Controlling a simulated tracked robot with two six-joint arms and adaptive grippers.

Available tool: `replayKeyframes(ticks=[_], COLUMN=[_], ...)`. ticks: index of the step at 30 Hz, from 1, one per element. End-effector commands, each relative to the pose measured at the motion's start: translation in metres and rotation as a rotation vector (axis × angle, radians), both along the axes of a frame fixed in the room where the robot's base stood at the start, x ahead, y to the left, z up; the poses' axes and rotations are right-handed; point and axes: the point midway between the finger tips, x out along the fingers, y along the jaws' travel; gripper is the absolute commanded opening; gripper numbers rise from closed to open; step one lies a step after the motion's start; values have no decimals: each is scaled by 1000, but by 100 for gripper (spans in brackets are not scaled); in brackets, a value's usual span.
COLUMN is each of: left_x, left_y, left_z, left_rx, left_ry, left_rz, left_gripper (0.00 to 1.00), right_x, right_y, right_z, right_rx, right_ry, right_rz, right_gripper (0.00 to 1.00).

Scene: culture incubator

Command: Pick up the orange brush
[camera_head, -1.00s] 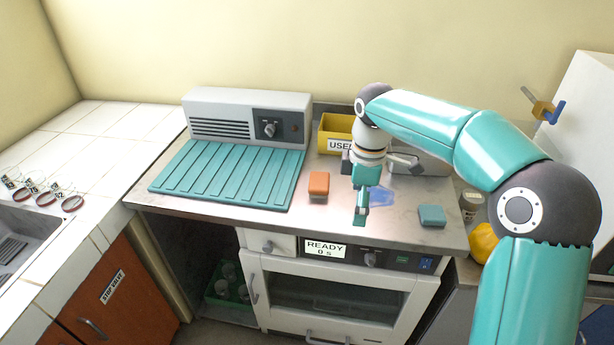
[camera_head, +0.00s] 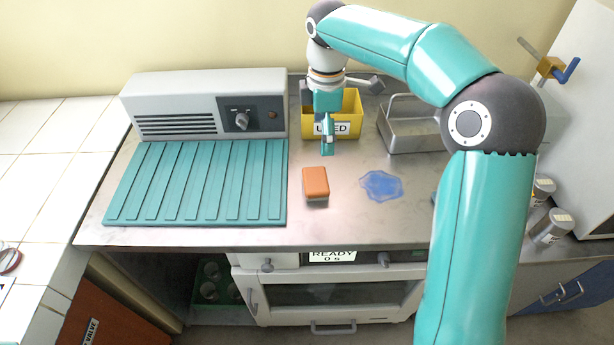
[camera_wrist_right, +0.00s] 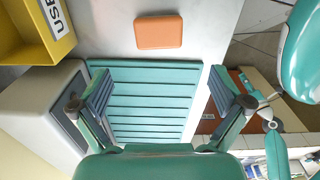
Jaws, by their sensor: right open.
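The orange brush (camera_head: 315,183), a small block with an orange top and a paler underside, lies on the steel counter right of the ribbed teal mat. It also shows at the top of the right wrist view (camera_wrist_right: 159,32). My right gripper (camera_head: 327,148) is above the counter, in front of the yellow bin and behind the brush in the head view. In the right wrist view its two fingers (camera_wrist_right: 163,92) are wide apart with nothing between them; the brush lies beyond them. My left gripper is not in view.
A yellow bin labelled USED (camera_head: 348,104) stands behind the brush. A grey unit (camera_head: 180,108) and the teal mat (camera_head: 200,185) are at left. A blue patch (camera_head: 381,186) lies right of the brush, and a metal tray (camera_head: 412,140) stands behind it. The counter around the brush is clear.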

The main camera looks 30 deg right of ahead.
Motion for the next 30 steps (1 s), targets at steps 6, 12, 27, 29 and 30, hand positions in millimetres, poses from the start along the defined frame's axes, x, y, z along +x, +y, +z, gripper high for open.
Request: replayKeyframes(ticks=[6, 12, 27, 29, 30], left_x=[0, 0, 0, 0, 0], left_y=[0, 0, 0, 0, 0], left_z=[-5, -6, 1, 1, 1], left_rx=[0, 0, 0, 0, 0], left_ry=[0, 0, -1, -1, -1], left_rz=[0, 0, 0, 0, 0], left_gripper=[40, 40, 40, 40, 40], right_x=[5, 8, 11, 12, 12], right_y=[9, 10, 15, 15, 15], right_z=[-48, -86, -133, -142, -146], right_rx=[1, 1, 1, 1, 0], right_ry=[6, 5, 6, 5, 4], right_rz=[18, 24, 27, 27, 26], right_gripper=[100, 100, 100, 100, 100])
